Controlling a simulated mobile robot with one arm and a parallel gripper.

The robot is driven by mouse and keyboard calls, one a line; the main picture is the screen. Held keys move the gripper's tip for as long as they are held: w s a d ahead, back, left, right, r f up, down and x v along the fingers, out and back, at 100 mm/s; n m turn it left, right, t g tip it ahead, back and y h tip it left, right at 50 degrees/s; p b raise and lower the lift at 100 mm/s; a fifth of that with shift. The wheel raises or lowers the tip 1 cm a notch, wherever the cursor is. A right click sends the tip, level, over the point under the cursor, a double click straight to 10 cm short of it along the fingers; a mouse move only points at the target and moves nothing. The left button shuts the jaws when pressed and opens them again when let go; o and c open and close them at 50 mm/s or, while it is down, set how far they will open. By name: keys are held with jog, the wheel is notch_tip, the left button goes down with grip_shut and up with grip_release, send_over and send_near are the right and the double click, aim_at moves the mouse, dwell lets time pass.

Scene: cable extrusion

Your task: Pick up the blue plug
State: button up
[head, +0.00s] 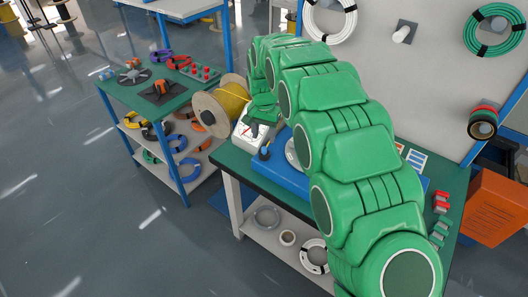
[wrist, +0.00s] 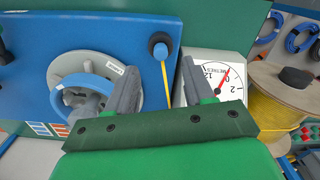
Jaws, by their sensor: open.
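What looks like the blue plug (wrist: 160,49) is a small round piece with a blue centre and a dark rim. It is at the upper middle of the wrist view, by the edge of a blue machine plate (wrist: 120,45). A thin yellow cable (wrist: 167,82) runs from it toward my gripper. My gripper (wrist: 160,66) is open, with its two grey fingers on either side of the cable and nothing visibly held. The plug lies ahead of the fingertips, apart from them. In the head view the plug (head: 264,153) shows small, and my arm hides most of the gripper.
A white dial gauge (wrist: 230,75) stands close right of my gripper. A wooden spool of yellow cable (head: 206,113) is beyond it. A grey reel with a blue ring (wrist: 72,92) is left of the fingers. A side table (head: 130,105) holds tools and coils.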

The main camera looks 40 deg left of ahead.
aim_at(264, 148)
jog(key=shift+w+a+f, duration=0.1)
jog(key=shift+w+f, duration=0.05)
jog(key=shift+f, duration=3.25)
grip_shut()
